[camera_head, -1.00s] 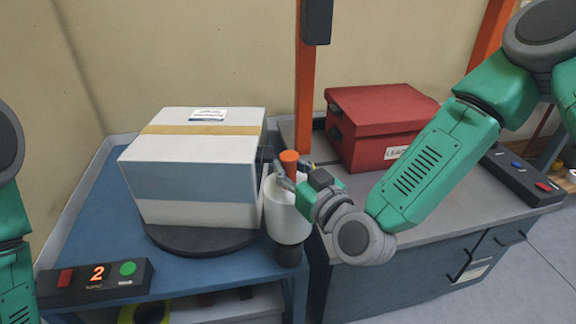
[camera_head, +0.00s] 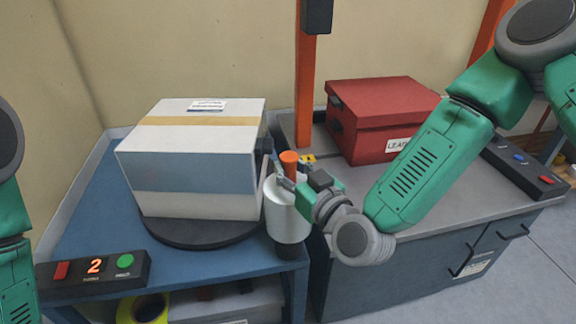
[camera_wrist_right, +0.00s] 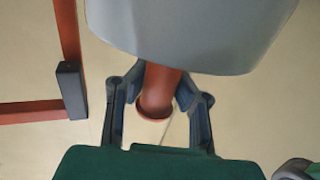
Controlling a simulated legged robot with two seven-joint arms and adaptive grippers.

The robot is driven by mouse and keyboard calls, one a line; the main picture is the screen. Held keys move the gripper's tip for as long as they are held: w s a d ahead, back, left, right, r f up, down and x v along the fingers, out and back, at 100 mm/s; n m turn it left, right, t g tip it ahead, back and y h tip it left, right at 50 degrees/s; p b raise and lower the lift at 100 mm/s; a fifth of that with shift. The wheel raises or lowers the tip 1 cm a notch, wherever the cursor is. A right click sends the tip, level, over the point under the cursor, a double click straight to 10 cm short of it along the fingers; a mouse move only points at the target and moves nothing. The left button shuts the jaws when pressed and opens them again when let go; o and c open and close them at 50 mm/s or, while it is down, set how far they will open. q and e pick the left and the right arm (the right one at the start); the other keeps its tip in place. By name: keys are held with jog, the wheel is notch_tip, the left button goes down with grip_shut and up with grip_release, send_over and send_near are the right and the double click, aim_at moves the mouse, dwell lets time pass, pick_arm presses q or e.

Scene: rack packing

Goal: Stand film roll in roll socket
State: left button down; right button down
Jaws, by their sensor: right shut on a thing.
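The film roll (camera_head: 286,215) is a white cylinder with an orange core end on top, upright at the right edge of the blue table. My right gripper (camera_head: 287,178) is shut on the orange core at its top. In the right wrist view the fingers (camera_wrist_right: 158,100) close around the orange core (camera_wrist_right: 156,92), and the pale roll (camera_wrist_right: 190,30) fills the top. A dark round piece (camera_head: 291,249) shows directly below the roll, probably the roll socket; whether the roll is seated in it I cannot tell. My left gripper is out of view; only part of my left arm shows.
A large white and grey box (camera_head: 195,165) with a tape strip stands on a dark turntable (camera_head: 190,238) just left of the roll. A control box (camera_head: 92,270) showing "2" sits at front left. A red lidded box (camera_head: 385,115) stands on the grey cabinet at right.

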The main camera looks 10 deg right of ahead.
dwell(0.3)
jog(key=c, duration=1.3)
grip_release()
jog(key=shift+f, duration=0.15)
jog(key=shift+s, duration=0.1)
jog(key=v, duration=0.7)
jog(key=shift+s+d, duration=0.1)
